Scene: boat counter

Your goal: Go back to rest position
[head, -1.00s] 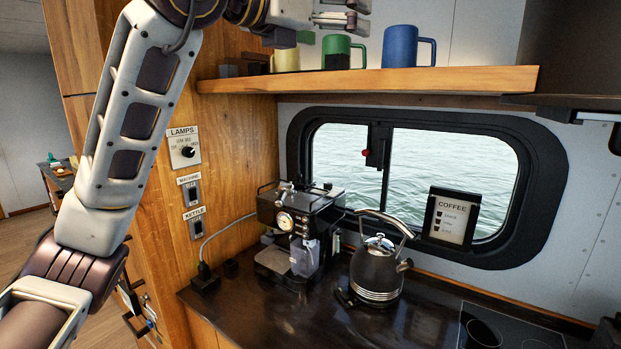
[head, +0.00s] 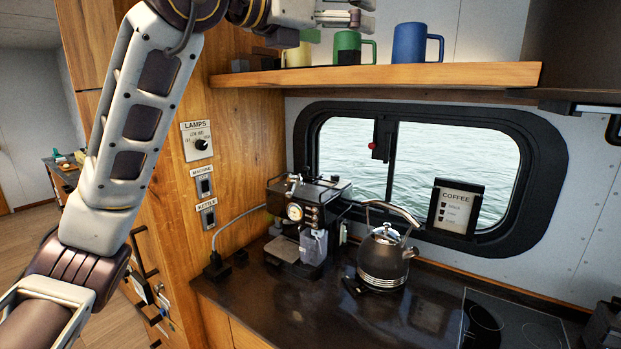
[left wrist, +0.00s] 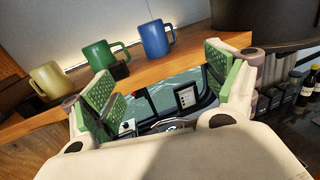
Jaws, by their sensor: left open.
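My left arm comes in from the left in the head view and reaches up to the shelf. My left gripper (head: 345,12) is at the top edge of the head view, partly cut off, in front of the mugs. In the left wrist view its two green-padded fingers (left wrist: 168,92) are spread wide with nothing between them. The yellow mug (left wrist: 50,84), green mug (left wrist: 104,58) and blue mug (left wrist: 154,41) stand upright on the shelf beyond the fingers, apart from them. My right gripper is not in view.
The wooden shelf (head: 450,76) runs above the window. On the dark counter (head: 320,312) stand a coffee machine (head: 308,210) and a kettle (head: 383,262). A wooden side panel with labelled switches (head: 204,185) is close beside my left arm. A coffee sign (head: 457,208) stands by the window.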

